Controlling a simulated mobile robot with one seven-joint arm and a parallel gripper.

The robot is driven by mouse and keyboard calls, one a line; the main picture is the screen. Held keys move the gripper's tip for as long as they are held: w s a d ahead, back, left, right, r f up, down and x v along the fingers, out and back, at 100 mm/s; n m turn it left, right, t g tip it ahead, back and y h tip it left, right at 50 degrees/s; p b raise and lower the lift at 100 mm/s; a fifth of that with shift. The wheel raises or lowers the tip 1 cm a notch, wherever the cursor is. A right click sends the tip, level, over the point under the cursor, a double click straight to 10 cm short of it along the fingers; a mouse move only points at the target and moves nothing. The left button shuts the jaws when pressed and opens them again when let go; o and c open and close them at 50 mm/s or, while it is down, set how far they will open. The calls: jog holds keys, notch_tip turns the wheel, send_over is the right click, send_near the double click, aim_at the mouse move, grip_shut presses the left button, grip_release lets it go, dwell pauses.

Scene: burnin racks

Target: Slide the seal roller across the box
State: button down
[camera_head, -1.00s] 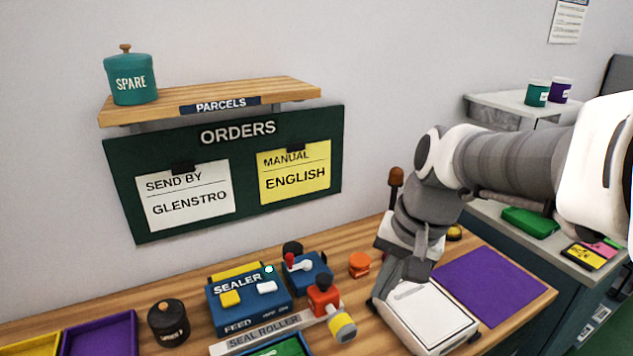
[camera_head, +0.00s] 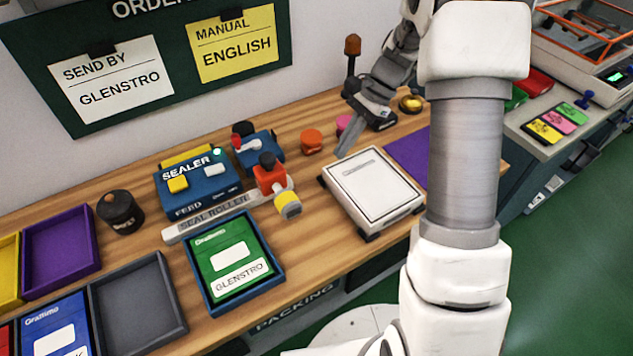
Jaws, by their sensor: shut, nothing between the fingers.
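The seal roller (camera_head: 272,180) has an orange-red body with a dark knob and a grey and yellow roller end. It stands at the right end of the grey rail (camera_head: 207,221) marked SEAL ROLLER. The green box (camera_head: 225,247) with a white GLENSTRO label lies in a blue tray (camera_head: 274,281) in front of the rail. The blue sealer (camera_head: 205,199) stands behind the rail. My gripper (camera_head: 344,145) is shut and empty, near the back edge of the white scale, right of the roller and apart from it.
The white scale (camera_head: 384,211) sits right of the roller, before the purple mat (camera_head: 408,151). An orange jar (camera_head: 311,142) stands between sealer and gripper. A black pot (camera_head: 120,212) and a grey tray (camera_head: 175,325) are at left. Bare wood shows between roller and scale.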

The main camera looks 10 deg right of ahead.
jog(key=x, duration=0.4)
jog(key=a+x, duration=0.1)
jog(key=x, duration=0.4)
jog(key=r+x, duration=0.1)
jog(key=x, duration=0.3)
jog(key=shift+s+a+f+b, duration=0.25)
jog(key=shift+s+a+b, duration=0.1)
jog(key=shift+a, duration=0.05)
send_over(204, 260)
jog(key=shift+p, duration=0.3)
